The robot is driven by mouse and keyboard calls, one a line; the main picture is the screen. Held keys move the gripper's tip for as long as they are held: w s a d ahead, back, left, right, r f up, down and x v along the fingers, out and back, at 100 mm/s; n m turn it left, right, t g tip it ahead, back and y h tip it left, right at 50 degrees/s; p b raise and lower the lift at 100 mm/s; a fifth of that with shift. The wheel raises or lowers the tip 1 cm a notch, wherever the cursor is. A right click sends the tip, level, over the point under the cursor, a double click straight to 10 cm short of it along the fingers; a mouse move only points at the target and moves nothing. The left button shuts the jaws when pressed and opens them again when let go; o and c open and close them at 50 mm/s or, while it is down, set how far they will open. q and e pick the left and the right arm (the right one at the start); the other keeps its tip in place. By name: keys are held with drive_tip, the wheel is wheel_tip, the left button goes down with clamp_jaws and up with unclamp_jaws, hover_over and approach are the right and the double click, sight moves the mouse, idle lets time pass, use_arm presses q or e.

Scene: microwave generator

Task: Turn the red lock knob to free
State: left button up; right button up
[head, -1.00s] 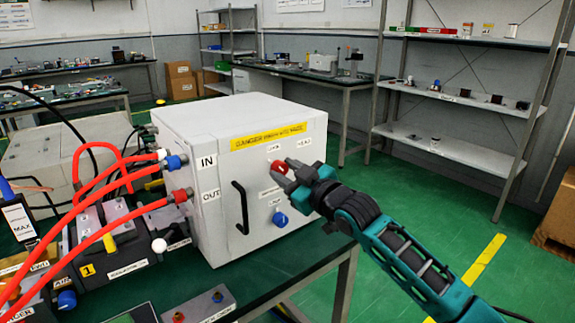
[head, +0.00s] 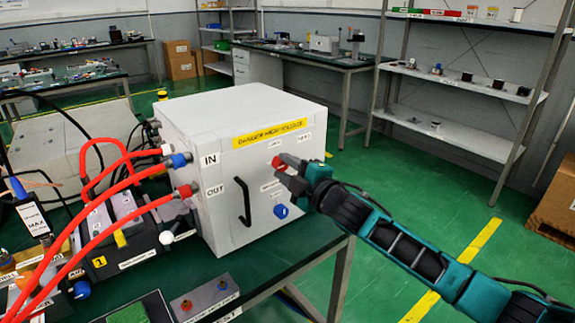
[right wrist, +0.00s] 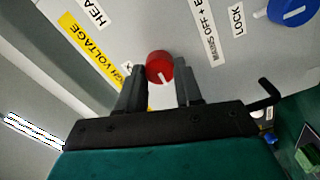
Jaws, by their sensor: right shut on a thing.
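The red knob (head: 278,162) is on the front face of the white high-voltage box (head: 262,195), below the yellow danger label. In the right wrist view the red knob (right wrist: 158,64) sits between the fingertips, with a short white pointer mark slanting across its lower part. My right gripper (head: 286,168) reaches in from the right and is shut on the knob. Its two dark fingers (right wrist: 160,84) flank the knob in the wrist view. A label beside the knob is partly hidden by a finger. My left gripper is not in view.
A blue knob (head: 281,211) is below the red one; in the wrist view the blue knob (right wrist: 291,10) has a LOCK label nearby. A black handle (head: 243,201) is left of the knobs. Red hoses (head: 110,225) run to the box's left side.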

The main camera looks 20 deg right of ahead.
drive_tip(key=shift+n, duration=0.4)
drive_tip(key=o, duration=1)
drive_tip(key=shift+o, duration=0.2)
drive_tip(key=v, duration=1.3)
